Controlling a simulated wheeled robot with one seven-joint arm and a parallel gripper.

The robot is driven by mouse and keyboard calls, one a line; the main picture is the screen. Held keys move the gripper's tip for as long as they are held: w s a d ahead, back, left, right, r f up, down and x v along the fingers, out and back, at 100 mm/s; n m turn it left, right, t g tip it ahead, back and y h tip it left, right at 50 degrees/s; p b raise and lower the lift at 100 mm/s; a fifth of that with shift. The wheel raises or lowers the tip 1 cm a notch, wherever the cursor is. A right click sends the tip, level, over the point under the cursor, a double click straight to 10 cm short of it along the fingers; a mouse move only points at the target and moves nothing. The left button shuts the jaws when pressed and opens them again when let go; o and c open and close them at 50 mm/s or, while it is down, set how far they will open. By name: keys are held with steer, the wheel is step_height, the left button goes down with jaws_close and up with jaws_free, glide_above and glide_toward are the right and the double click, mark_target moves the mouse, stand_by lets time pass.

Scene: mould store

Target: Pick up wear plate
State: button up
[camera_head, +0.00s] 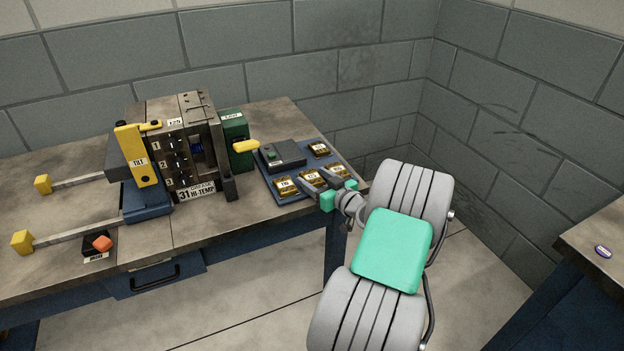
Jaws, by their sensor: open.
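Several small gold-and-black plates with white labels lie on a blue tray (265,170) at the right end of the workbench; I take these for wear plates. One plate (284,185) is at the tray's front left, one plate (319,149) at its back right, and another plate (312,176) near the front middle. The labels are too small to read surely. My gripper (316,179) is open, with its fingers over the tray's front right, around or just above the front middle plate. I cannot tell whether it touches it. The fingers partly hide the plates there.
Yellow-ended bars and an orange knob (102,243) lie further left. Another bench (590,235) is at right.

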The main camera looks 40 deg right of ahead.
jaws_close()
stand_by(0.6)
steer(key=shift+r, duration=0.15)
